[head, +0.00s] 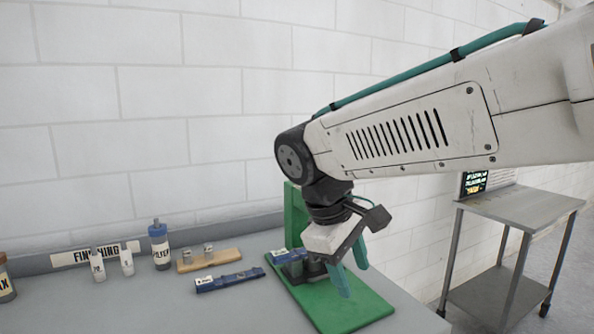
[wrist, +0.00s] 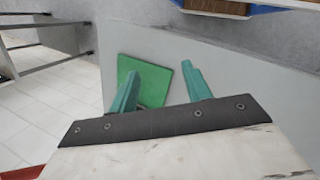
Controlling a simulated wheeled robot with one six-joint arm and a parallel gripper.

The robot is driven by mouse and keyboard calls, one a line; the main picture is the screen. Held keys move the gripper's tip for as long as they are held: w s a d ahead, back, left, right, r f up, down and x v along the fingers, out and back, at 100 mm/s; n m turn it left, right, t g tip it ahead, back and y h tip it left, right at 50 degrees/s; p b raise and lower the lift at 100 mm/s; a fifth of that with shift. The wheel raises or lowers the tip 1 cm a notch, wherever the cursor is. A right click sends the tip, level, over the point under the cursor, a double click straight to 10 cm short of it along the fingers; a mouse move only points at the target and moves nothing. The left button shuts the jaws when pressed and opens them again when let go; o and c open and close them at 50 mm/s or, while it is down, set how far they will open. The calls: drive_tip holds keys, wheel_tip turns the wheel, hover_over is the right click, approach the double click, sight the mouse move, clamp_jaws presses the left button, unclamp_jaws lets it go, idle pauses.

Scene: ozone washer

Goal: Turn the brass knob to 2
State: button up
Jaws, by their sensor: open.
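I cannot make out a brass knob in either view; my arm and gripper hide part of the green stand. The stand has a green base plate (head: 345,306) flat on the grey bench and a green upright (head: 292,212) behind my wrist. My gripper (head: 352,268) hangs over the base plate in the head view, its teal fingers apart and nothing between them. In the wrist view my gripper (wrist: 163,74) is also open, with a green plate (wrist: 160,72) below and between the fingers.
To the left are a blue labelled bar (head: 230,281), a wooden block with metal pieces (head: 210,260), a blue-capped bottle (head: 160,247) and white bottles (head: 127,262). A metal cart (head: 520,205) stands at right.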

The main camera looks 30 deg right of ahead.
drive_tip(key=w+d+r+m+t+y, duration=0.15)
drive_tip(key=w+r, duration=0.25)
drive_tip(key=w, duration=0.4)
drive_tip(key=w+d+r+m+t, duration=0.2)
drive_tip(key=w+r+m, duration=0.15)
drive_tip(key=w, duration=0.45)
drive_tip(key=w+d+r+m+t+y, duration=0.15)
drive_tip(key=w+r, duration=0.25)
drive_tip(key=w, duration=0.4)
drive_tip(key=w+d+r+m+h, duration=0.1)
drive_tip(key=w+d+m+h, duration=0.15)
drive_tip(key=w+d, duration=0.85)
drive_tip(key=shift+y, duration=0.45)
drive_tip(key=w+f, duration=0.1)
drive_tip(key=f, duration=0.1)
drive_tip(key=w+f, duration=0.4)
drive_tip(key=shift+a+f, duration=0.2)
drive_tip(key=shift+f, duration=0.1)
